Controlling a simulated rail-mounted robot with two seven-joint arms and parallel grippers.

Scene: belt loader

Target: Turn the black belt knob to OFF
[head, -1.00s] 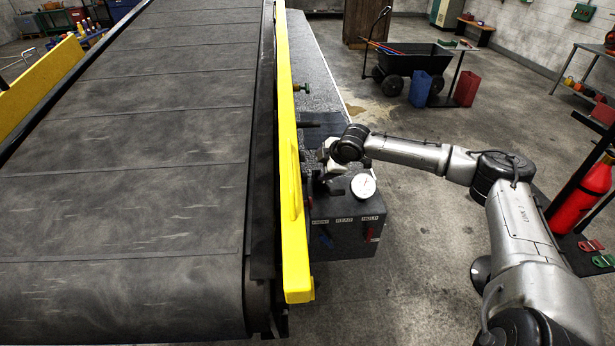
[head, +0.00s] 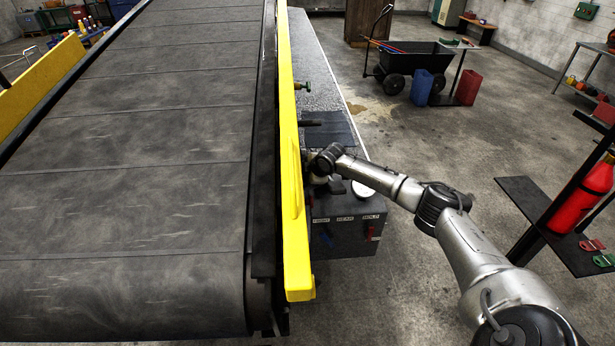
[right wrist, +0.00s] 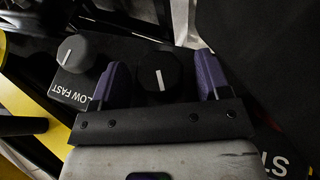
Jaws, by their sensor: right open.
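In the right wrist view a black knob (right wrist: 158,72) with a white pointer line stands between the two purple fingers of my right gripper (right wrist: 161,62). The fingers are apart, one on each side of it; I cannot tell whether they touch it. Its pointer runs nearly up and down in the picture; its own label is hidden. A second dark knob (right wrist: 76,52), beside a label reading "LOW FAST", is left of the fingers. In the head view my right gripper is hidden behind my wrist, close to the yellow rail. My left gripper is not in view.
The yellow rail (head: 294,190) and conveyor belt (head: 130,170) lie left of my right arm. A dark control box (head: 345,235) with labelled levers is just below my wrist. A white round gauge (head: 363,189) sits on it.

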